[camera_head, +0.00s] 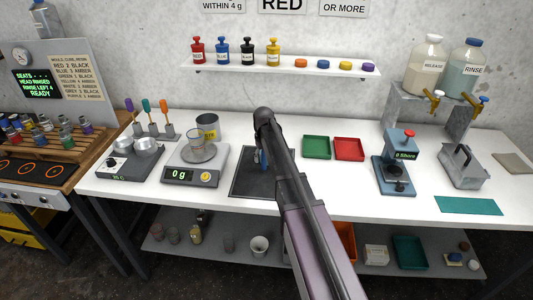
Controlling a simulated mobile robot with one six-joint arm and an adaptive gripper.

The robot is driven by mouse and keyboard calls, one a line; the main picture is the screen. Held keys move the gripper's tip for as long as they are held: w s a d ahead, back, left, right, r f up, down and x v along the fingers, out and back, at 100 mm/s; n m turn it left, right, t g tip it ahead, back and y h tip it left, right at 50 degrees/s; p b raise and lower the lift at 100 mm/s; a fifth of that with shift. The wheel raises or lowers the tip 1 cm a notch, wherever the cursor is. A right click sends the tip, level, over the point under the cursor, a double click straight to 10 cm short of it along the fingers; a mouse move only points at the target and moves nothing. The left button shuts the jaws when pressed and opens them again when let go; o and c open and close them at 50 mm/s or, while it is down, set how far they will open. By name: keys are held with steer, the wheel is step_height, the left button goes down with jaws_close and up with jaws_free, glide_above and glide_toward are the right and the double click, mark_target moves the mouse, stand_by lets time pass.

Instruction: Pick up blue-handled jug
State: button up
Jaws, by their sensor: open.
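My gripper (261,160) points down over a dark mat (245,187) in the middle of the bench, mostly hidden by my arm. A small blue part (264,158) shows right at the gripper; it may be the jug's blue handle, but I cannot tell. No jug body is clear there. The gripper's jaws are open, though their fingertips are hard to make out, and I cannot tell whether they touch the blue part.
Left of the mat stand a scale (195,166) reading 0 g, bearing a clear beaker (200,151), and a dark can (207,127). A green tray (317,147) and red tray (348,149) lie right of my arm. A wall shelf (330,71) holds bottles.

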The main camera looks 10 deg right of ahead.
jaws_close()
steer(key=shift+r+p, duration=0.4)
stand_by(0.4)
steer(key=shift+r+p, duration=1.4)
steer(key=s+r+p, duration=0.1)
steer(key=s, duration=1.4)
steer(key=shift+s+r, duration=0.2)
steer(key=shift+s, duration=0.3)
